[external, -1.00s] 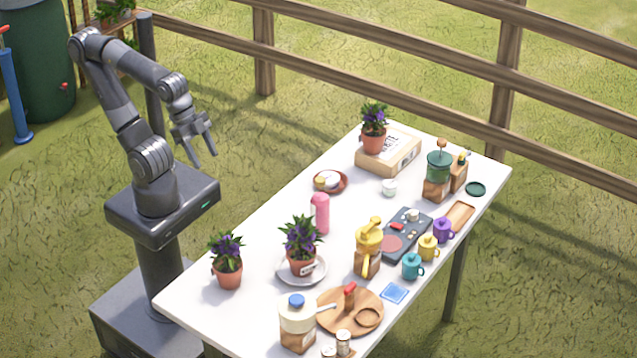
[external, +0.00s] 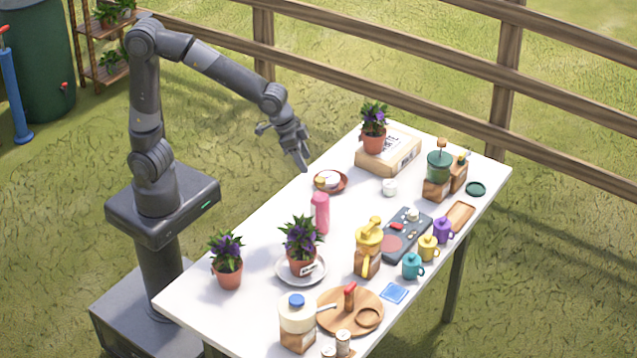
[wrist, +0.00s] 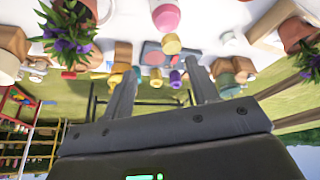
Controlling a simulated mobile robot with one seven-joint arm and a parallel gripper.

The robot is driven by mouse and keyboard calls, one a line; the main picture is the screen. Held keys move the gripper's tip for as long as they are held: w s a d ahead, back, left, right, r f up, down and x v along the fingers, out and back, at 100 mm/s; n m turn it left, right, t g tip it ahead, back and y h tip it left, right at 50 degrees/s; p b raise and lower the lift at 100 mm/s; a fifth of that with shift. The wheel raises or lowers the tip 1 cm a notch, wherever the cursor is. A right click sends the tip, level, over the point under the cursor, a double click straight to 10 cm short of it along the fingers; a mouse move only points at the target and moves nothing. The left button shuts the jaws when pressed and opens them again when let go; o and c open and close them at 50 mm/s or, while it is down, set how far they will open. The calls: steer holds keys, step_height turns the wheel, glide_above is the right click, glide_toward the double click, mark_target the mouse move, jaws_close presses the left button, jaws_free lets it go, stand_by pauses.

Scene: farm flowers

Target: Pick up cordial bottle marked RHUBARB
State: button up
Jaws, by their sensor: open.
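A pink bottle (external: 320,213) stands upright on the white table, left of its middle; its marking cannot be read. It also shows at the top of the wrist view (wrist: 165,17), cut off by the frame edge. My gripper (external: 303,163) is open and empty, in the air by the table's far left edge, above and behind the bottle and apart from it. Its two fingers also show in the wrist view (wrist: 163,85), with nothing between them.
A potted flower on a saucer (external: 320,275) stands in front of the bottle. The table left of the bottle is bare.

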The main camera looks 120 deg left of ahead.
mark_target(319, 179)
steer(key=a+f, duration=0.1)
steer(key=f, duration=0.1)
steer(key=w+a+f, duration=0.1)
steer(key=f, duration=0.1)
steer(key=w+a+f, duration=0.1)
steer(key=f, duration=0.1)
steer(key=shift+w, duration=0.25)
steer(key=shift+s+a+x, duration=0.1)
steer(key=shift+x, duration=1.25)
steer(key=shift+s+a+x, duration=0.1)
steer(key=shift+x, duration=1.2)
steer(key=shift+c, duration=0.3)
steer(key=shift+f, duration=0.1)
jaws_close()
steer(key=shift+s, duration=0.1)
